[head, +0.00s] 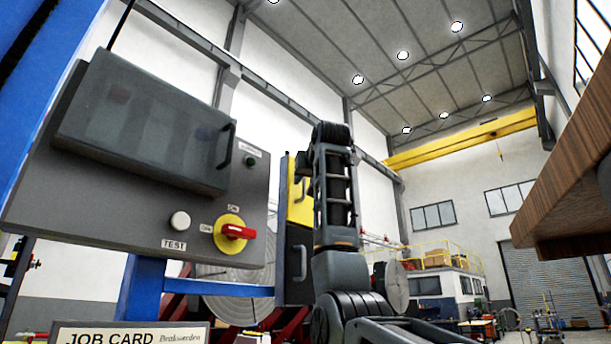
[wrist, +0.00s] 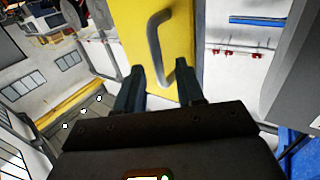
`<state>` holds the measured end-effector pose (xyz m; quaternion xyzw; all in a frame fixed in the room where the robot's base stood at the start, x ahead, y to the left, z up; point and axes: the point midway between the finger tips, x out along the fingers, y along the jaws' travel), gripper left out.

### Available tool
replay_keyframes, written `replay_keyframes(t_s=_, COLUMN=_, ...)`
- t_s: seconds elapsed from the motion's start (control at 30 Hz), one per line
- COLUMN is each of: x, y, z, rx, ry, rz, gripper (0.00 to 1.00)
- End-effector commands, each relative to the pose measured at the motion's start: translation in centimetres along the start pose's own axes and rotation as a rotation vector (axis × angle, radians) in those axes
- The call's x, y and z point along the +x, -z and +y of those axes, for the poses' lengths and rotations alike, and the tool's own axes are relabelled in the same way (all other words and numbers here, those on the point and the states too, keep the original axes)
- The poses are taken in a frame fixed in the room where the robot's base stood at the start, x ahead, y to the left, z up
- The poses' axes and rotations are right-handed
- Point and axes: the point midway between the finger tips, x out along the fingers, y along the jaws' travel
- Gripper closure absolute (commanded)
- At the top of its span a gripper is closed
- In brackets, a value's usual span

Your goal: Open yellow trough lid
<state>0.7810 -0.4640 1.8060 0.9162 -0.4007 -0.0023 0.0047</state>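The yellow trough lid (head: 300,199) shows in the head view just left of my arm, partly hidden behind it. In the wrist view the yellow lid (wrist: 128,30) fills the upper middle, with a grey bar handle (wrist: 154,45) on it. My gripper (wrist: 157,75) has its two dark fingers spread apart, with the handle's end showing between and beyond the fingertips. I cannot tell whether the fingers touch the handle. My gripper's fingers cannot be made out in the head view, where the arm rises upright.
A grey control panel (head: 120,222) with a smoky cover (head: 140,130), a red-yellow switch (head: 233,232) and a test button stands at left. A dark box with a handle (head: 298,262) is below the yellow lid. A wooden tabletop edge (head: 570,175) juts in at right.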

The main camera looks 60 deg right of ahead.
Motion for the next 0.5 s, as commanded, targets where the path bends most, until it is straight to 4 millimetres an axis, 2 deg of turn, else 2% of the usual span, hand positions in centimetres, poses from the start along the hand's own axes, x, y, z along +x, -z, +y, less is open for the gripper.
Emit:
replay_keyframes(t_s=0.33, x=0.64, y=-0.06, z=0.01, rx=0.0, ry=0.0, rz=0.0, gripper=0.62)
replay_keyframes(t_s=0.5, x=0.62, y=-0.05, z=0.0, rx=0.0, ry=0.0, rz=0.0, gripper=0.76)
